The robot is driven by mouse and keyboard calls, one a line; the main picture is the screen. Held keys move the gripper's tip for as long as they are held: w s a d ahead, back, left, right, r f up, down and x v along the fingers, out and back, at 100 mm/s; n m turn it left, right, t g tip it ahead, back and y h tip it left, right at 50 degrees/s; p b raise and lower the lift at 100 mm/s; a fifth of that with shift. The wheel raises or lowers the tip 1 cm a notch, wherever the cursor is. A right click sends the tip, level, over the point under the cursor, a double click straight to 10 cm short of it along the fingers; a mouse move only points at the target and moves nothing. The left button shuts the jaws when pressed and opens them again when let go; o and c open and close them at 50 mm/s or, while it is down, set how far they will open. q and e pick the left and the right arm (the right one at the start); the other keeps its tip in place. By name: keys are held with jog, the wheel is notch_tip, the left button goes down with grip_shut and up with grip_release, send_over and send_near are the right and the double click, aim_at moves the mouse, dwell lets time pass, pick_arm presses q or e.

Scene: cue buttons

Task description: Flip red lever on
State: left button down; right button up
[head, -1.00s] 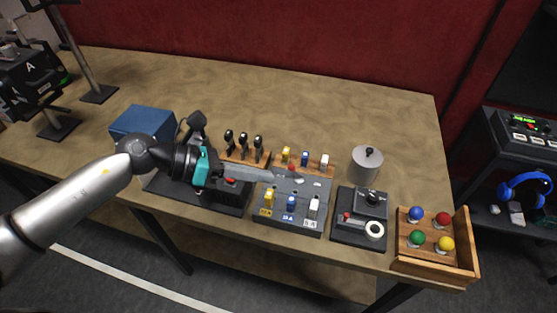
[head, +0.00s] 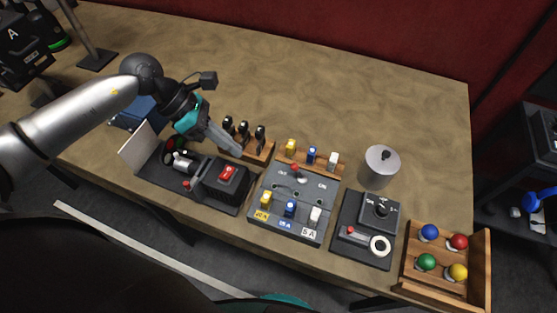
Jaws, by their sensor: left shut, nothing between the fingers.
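A grey panel (head: 270,217) on the table carries a lever with a red knob (head: 294,167) near its top edge, between markings that seem to read "ON". Another red-tipped lever (head: 351,230) sits on the dark dial box (head: 352,255) to the right. My left gripper (head: 236,152) is shut and empty. It is above the table, left of the panel and apart from the red knob, near the black-handled tools. My right gripper is not seen.
Coloured plugs (head: 312,155) stand in a wooden rack behind the panel. A black device with a red switch (head: 228,172) is left of it. A grey canister (head: 379,167) and a wooden tray (head: 425,290) with coloured balls are right. The table's back is clear.

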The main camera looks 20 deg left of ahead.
aim_at(298, 172)
pick_arm(q)
jog(key=x, duration=0.9)
jog(key=shift+w+d+f+p, duration=0.1)
jog(key=shift+w+d+p, duration=0.1)
jog(key=shift+p, duration=0.1)
jog(key=shift+w+d+r+p, duration=0.15)
jog(key=shift+w+d+p, duration=0.1)
jog(key=shift+d, duration=0.25)
jog(key=shift+w+d+r+p, duration=0.2)
jog(key=shift+d+p, duration=0.05)
jog(key=shift+d, duration=0.25)
jog(key=shift+w+d+r, duration=0.1)
jog(key=shift+w+d, duration=0.05)
jog(key=shift+d, duration=0.2)
jog(key=shift+w+d+r, duration=0.1)
jog(key=shift+w+d, duration=0.1)
jog(key=shift+d, duration=0.2)
jog(key=shift+p, duration=0.35)
jog(key=shift+r, duration=0.15)
jog(key=shift+d+r+y+p, duration=0.1)
jog(key=shift+d+y+p, duration=0.1)
jog(key=shift+y+p, duration=0.25)
jog(key=shift+d+r+y+p, duration=0.1)
jog(key=shift+r+y+p, duration=0.05)
jog(key=shift+y+p, duration=0.25)
